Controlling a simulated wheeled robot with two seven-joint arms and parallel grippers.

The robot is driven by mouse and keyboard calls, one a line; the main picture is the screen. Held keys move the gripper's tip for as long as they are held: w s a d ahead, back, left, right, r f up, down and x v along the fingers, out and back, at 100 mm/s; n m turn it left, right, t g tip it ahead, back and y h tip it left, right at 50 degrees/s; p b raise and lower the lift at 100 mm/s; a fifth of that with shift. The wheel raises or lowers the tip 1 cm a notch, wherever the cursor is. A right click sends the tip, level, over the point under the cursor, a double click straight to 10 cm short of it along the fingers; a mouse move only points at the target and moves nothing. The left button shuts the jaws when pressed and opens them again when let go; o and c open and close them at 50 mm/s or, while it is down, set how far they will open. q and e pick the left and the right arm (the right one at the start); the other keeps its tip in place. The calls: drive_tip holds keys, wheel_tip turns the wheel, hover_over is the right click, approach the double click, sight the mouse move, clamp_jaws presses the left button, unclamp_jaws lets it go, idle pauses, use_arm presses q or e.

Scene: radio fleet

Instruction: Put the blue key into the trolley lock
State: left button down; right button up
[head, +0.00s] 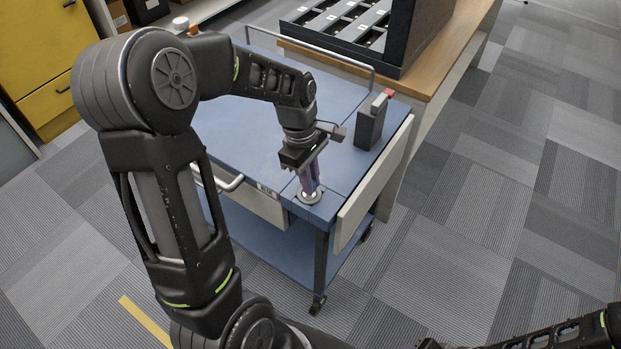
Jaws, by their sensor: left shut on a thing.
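The blue trolley (240,120) stands in front of me with a blue top. A round, pale-rimmed lock (311,199) sits at the near corner of its top. My left gripper (309,188) points down directly over this lock, its fingertips at or just above it. It is shut on a blue-purple thing, which I take to be the blue key; the fingers mostly hide it. I cannot tell whether the key is inside the lock or only above it.
A dark box-shaped device (369,130) with a red-tipped top stands on the trolley's right side. A wooden table (455,68) with a dark compartment tray (300,30) stands behind. Yellow drawers (40,60) are at far left. Carpet on the right is clear.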

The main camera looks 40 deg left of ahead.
use_arm(q)
drive_tip(key=shift+f+b, duration=0.3)
drive_tip(key=shift+f, duration=0.3)
drive_tip(key=c, duration=1.4)
unclamp_jaws()
drive_tip(key=shift+r, duration=0.1)
drive_tip(key=r, duration=0.5)
drive_tip(key=a+r, duration=0.1)
drive_tip(key=r, duration=0.1)
drive_tip(key=shift+a+r, duration=0.1)
drive_tip(key=shift+r, duration=0.25)
